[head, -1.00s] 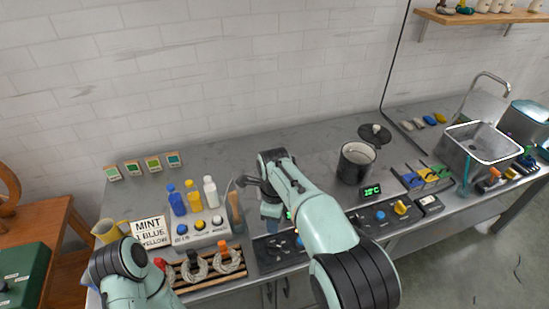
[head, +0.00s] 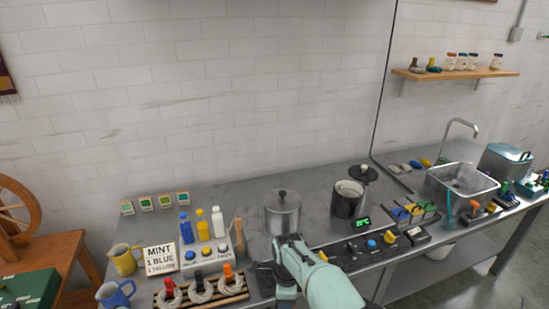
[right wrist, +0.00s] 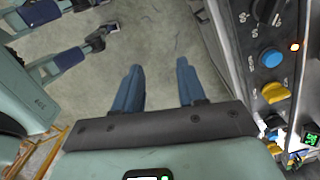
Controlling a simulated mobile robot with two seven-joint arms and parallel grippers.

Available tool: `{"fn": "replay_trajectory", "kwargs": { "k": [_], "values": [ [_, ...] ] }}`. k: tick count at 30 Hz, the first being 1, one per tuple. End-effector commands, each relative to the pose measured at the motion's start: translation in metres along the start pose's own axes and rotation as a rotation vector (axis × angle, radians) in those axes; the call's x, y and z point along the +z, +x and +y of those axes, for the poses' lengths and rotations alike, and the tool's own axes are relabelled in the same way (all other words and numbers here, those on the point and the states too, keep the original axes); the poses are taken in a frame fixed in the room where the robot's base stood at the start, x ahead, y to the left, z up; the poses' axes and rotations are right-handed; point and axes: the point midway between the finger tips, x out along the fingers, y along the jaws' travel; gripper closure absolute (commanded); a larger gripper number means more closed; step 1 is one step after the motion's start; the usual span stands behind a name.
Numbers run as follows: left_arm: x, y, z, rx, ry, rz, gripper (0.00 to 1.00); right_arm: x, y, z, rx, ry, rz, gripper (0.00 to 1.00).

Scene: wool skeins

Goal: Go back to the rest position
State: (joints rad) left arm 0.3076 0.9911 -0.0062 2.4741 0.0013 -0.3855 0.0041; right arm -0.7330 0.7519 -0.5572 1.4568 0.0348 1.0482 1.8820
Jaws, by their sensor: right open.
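My right gripper (right wrist: 160,68) shows in the right wrist view, its two blue fingers apart with nothing between them. It points down over bare floor, to the left of the counter's front edge. In the head view my right arm rises from the bottom middle, in front of the counter (head: 330,205), and its gripper cannot be made out. My left gripper is not identifiable in either current view.
A lidded steel pot (head: 282,215) and an open dark pot (head: 347,200) stand on the counter behind my right arm. Front left are pale skeins (head: 201,291), bottles (head: 202,224) and jugs (head: 124,260). Control knobs (right wrist: 271,57) line the counter front.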

Motion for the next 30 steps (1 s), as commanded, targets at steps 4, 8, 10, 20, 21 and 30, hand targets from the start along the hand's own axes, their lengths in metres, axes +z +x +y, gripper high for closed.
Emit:
{"fn": "replay_trajectory", "kwargs": {
  "k": [4, 8, 10, 20, 21, 30],
  "values": [
    [-0.002, -0.001, 0.001, 0.001, 0.001, 0.003, 1.0, -0.04, 0.081, 0.011, 0.038, -0.185, -0.026, 0.6],
    [-0.002, -0.001, 0.001, 0.001, 0.001, 0.003, 1.0, -0.076, 0.16, 0.045, 0.061, -0.401, -0.077, 0.6],
    [-0.001, -0.001, 0.001, 0.001, 0.001, 0.002, 1.0, -0.094, 0.201, 0.075, 0.06, -0.538, -0.117, 0.6],
    [-0.001, -0.001, 0.001, 0.001, 0.001, 0.001, 1.0, -0.117, 0.287, 0.231, -0.094, -1.108, -0.274, 0.6],
    [-0.001, -0.001, 0.001, 0.001, 0.001, 0.001, 1.0, -0.115, 0.288, 0.241, -0.116, -1.15, -0.279, 0.6],
    [-0.001, -0.001, 0.001, 0.001, 0.001, 0.002, 1.0, -0.11, 0.285, 0.266, -0.184, -1.268, -0.279, 0.6]
  ]
}}
